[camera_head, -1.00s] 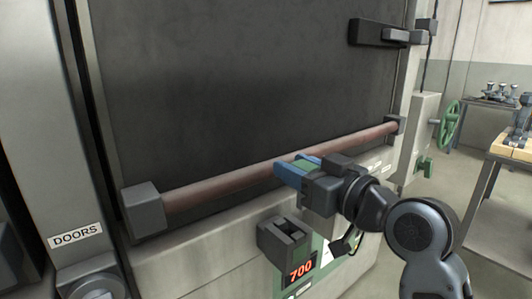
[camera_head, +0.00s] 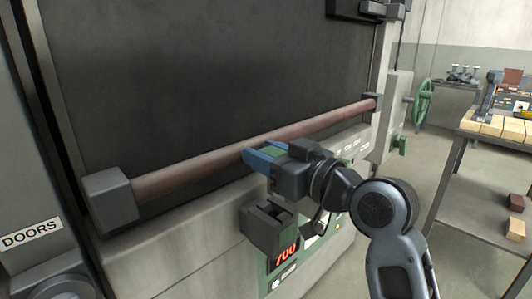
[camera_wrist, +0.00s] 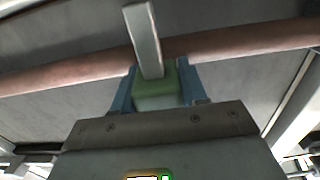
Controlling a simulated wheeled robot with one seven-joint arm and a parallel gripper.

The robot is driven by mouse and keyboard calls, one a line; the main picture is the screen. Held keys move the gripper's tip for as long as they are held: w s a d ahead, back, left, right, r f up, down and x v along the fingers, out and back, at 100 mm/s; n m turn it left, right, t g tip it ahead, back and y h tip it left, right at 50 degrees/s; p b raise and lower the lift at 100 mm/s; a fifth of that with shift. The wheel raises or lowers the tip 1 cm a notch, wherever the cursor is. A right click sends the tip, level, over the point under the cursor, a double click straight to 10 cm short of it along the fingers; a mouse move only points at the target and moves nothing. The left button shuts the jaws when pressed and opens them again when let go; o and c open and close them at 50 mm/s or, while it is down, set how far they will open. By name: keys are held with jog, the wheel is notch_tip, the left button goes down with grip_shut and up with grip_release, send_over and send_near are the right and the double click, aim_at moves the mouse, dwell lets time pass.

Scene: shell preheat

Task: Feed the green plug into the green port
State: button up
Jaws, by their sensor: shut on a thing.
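My gripper (camera_head: 262,156) has blue fingers and is shut on the green plug (camera_head: 272,150), just in front of the brown horizontal rail. In the wrist view the green plug (camera_wrist: 158,88) sits between the blue fingers, with a flat grey bar (camera_wrist: 143,38) reaching away from it. A dark grey open-topped box (camera_head: 267,226) is fixed to the furnace front, below the gripper and apart from the plug. I cannot tell whether this box is the green port; a green-edged panel (camera_head: 275,282) with a red 700 display lies beside and below it.
The brown rail (camera_head: 190,174) crosses the dark furnace door (camera_head: 190,80) between end blocks, close to my gripper. A green handwheel (camera_head: 423,103) stands right of the furnace. A workbench (camera_head: 490,135) is at the far right, with clear floor before it.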

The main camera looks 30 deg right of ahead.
aim_at(267, 206)
jog(key=shift+f+b, duration=3)
jog(key=shift+f, duration=0.95)
jog(key=o, duration=1.2)
jog(key=shift+s, duration=0.15)
jog(key=v, duration=0.7)
jog(key=shift+s+d, duration=0.15)
jog(key=shift+s, duration=0.1)
